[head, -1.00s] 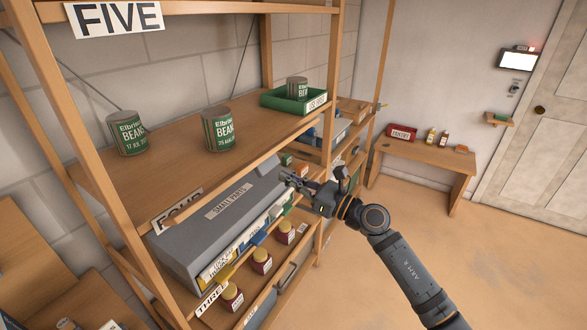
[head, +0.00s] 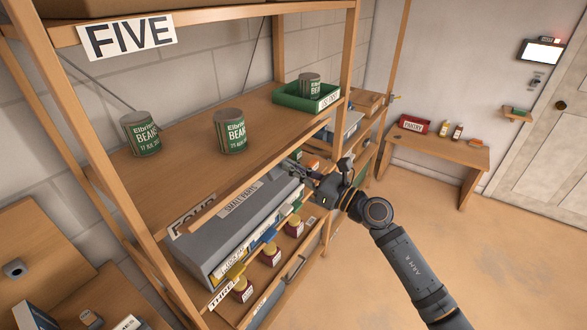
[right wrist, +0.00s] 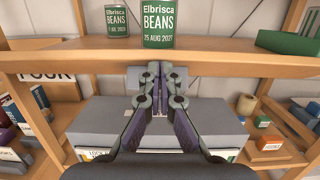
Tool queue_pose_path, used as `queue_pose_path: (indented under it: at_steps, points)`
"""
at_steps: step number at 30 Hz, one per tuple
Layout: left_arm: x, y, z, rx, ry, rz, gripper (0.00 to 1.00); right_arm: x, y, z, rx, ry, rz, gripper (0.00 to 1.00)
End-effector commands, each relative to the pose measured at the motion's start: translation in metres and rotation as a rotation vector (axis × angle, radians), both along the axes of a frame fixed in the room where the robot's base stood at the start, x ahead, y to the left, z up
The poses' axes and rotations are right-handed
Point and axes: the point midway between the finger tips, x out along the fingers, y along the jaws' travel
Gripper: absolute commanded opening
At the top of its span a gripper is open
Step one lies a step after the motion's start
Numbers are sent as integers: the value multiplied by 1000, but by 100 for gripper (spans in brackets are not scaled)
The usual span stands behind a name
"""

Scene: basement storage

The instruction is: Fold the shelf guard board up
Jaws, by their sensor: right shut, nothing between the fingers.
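The shelf with the bean cans has a long wooden strip (head: 268,166) along its front edge, which looks like the guard board; its hinge cannot be made out. In the right wrist view the strip (right wrist: 225,63) crosses the picture just behind and above the fingertips. My right gripper (head: 291,164) is shut and empty, at the strip's lower edge, in front of the grey SMALL PARTS box (head: 213,241). In the right wrist view its fingers (right wrist: 153,72) are together and overlap the strip's lower edge; contact cannot be told. My left gripper is not in view.
Bean cans (head: 231,132) and a green tray (head: 290,99) stand on the shelf above. Jars (head: 271,254) line the level below the grey box. Wooden uprights frame the rack. A small table (head: 438,150) stands at the back; the floor at right is clear.

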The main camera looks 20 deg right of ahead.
Motion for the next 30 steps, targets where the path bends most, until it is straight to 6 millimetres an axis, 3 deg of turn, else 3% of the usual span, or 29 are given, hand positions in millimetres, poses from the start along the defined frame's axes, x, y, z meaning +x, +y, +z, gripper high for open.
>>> queue_pose_path:
  at_steps: [20, 30]
  points:
    - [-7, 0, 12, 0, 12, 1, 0, 2, 2, 19, 0, -2, 0, 0]
    - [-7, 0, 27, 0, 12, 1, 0, 8, 6, 42, 2, -2, 0, 0]
